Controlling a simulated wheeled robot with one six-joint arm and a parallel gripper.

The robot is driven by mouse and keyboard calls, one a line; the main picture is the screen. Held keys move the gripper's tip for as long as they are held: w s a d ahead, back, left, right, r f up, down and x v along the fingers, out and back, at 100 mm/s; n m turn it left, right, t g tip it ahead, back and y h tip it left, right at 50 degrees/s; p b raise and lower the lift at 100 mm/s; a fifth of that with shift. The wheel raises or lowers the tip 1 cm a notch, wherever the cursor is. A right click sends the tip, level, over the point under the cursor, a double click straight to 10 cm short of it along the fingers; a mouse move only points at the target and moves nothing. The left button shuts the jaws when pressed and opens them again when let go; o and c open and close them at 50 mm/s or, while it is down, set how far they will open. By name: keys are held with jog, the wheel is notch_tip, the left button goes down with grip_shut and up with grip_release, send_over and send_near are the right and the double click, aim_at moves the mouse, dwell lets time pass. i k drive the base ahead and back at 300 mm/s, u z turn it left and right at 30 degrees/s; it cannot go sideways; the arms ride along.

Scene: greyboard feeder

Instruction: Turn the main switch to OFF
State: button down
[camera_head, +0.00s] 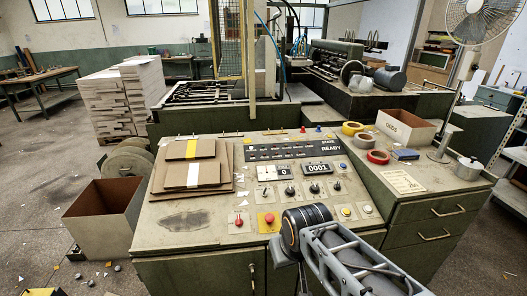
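The control panel (300,208) is a sloping green desk top in the middle of the view. A red control (238,221) on a light plate sits near its front edge, left of a red mushroom button (269,218) on a yellow plate. Several small dark rotary knobs (314,188) stand in a row behind them. The labels are too small to read, so I cannot tell which control is the main switch or its position. My arm reaches in from the bottom right, and its black-ringed joint covers part of the panel's front. My gripper is not in view.
Stacked brown boards (190,152) lie on the panel's left. A display reads READY, with a counter (316,169) below it. Tape rolls (378,156), a box (405,127) and a metal pot (468,167) stand on the right cabinet. An open brown bin (104,239) stands at left.

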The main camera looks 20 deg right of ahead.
aim_at(239, 222)
jog(key=z, duration=0.15)
jog(key=i, duration=0.55)
jog(key=u, duration=0.85)
